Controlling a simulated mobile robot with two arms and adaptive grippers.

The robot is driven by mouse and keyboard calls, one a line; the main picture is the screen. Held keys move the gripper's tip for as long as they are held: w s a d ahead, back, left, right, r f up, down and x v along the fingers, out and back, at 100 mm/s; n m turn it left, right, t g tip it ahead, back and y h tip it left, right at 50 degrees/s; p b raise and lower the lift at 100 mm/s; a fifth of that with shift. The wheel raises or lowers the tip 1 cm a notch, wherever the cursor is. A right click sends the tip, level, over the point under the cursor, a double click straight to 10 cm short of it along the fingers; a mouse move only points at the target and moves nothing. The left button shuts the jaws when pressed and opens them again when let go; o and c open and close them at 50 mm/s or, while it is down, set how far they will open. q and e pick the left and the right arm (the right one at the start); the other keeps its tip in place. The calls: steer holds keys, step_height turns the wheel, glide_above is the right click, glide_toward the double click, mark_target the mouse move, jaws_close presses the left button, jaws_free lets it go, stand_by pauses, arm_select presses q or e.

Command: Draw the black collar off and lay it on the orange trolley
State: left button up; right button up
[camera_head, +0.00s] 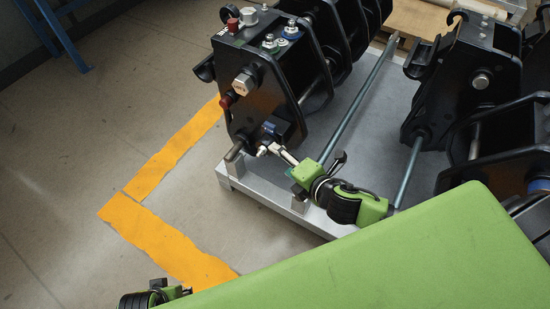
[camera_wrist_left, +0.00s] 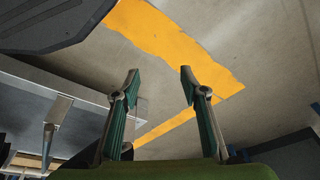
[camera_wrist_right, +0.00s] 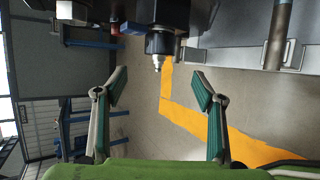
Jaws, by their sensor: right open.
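A black collar (camera_wrist_right: 160,42) sits around a pale metal nose in the right wrist view, hanging below a dark body at the top. It is ahead of my right gripper (camera_wrist_right: 158,76), whose open fingers stand apart on either side of its line with nothing between them. In the head view my right gripper (camera_head: 278,152) is close to the lower front of the black coupler (camera_head: 250,108); the collar is hard to make out there. My left gripper (camera_wrist_left: 161,76) is open and empty over the floor. I see no orange trolley in any view.
The coupler stands on a grey metal pallet (camera_head: 233,180) with long steel rods (camera_head: 350,112). More black couplers (camera_head: 465,75) stand at the right. Yellow-orange floor tape (camera_head: 165,240) runs over clear floor at the left. Blue stands (camera_wrist_right: 90,36) show in the right wrist view.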

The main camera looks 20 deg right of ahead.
mark_target(266, 150)
steer(key=b+x, duration=0.3)
steer(key=x, duration=0.9)
steer(key=shift+f, duration=0.15)
arm_select(q)
steer(key=w+v, duration=0.2)
steer(key=v, duration=0.9)
steer(key=shift+r+t, duration=0.4)
steer(key=shift+r, duration=0.1)
arm_select(e)
steer(key=shift+w+f, duration=0.15)
steer(key=shift+w, duration=0.15)
arm_select(q)
steer(key=shift+s+a, duration=0.1)
arm_select(e)
steer(key=c, duration=1.4)
steer(key=o, duration=0.4)
steer(key=c, duration=0.3)
steer(key=shift+s+a, duration=0.1)
steer(key=shift+a, duration=0.05)
steer(key=shift+c, duration=0.2)
